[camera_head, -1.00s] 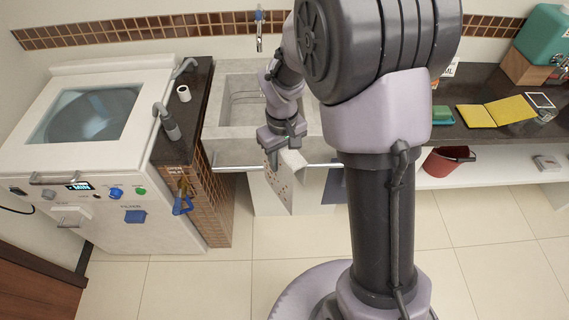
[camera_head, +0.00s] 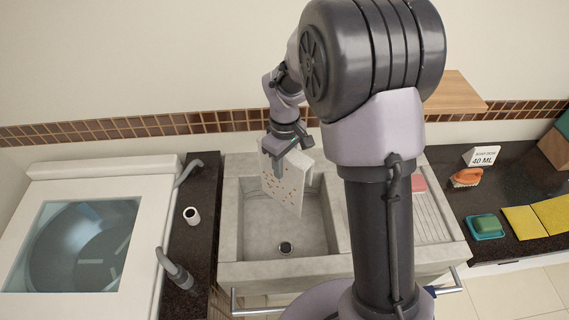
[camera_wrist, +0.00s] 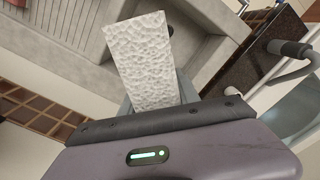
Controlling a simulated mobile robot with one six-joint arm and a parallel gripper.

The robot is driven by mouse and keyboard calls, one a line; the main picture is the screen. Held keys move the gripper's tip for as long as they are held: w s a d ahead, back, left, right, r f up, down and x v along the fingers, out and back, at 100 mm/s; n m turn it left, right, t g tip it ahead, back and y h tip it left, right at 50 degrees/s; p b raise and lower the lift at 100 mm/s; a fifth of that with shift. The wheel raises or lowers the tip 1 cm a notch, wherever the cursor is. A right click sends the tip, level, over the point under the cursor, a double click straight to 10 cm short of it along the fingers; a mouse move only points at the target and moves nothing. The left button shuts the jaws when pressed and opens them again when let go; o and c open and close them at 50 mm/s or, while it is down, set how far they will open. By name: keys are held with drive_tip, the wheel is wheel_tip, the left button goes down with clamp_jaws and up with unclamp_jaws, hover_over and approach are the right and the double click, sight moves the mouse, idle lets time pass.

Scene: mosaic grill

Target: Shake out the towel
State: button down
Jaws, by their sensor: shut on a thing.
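A white towel (camera_head: 291,187) with brown specks on it hangs from my gripper (camera_head: 280,162) over the sink basin (camera_head: 262,222). My gripper is shut on the towel near its upper end. The lower end of the towel hangs above the basin, apart from the drain. In the wrist view the towel (camera_wrist: 143,62) shows a pale, bumpy face without clear specks. It covers most of the gripper's fingers there.
A dark counter at right holds a green soap (camera_head: 486,224), a brush (camera_head: 466,177) and yellow cloths (camera_head: 524,222). A wooden shelf (camera_head: 457,93) sticks out behind my arm.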

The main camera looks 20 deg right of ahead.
drive_tip(key=shift+w+r, duration=0.1)
drive_tip(key=shift+w, duration=0.2)
drive_tip(key=shift+s, duration=0.2)
wheel_tip(320, 180, up, 6)
drive_tip(key=shift+s+f, duration=0.1)
drive_tip(key=shift+f, duration=0.15)
wheel_tip(320, 180, down, 3)
drive_tip(key=shift+f, duration=0.1)
drive_tip(key=shift+r, duration=0.2)
drive_tip(key=f, duration=0.2)
drive_tip(key=shift+s+f, duration=0.3)
drive_tip(key=shift+w, duration=0.4)
drive_tip(key=shift+s, duration=0.15)
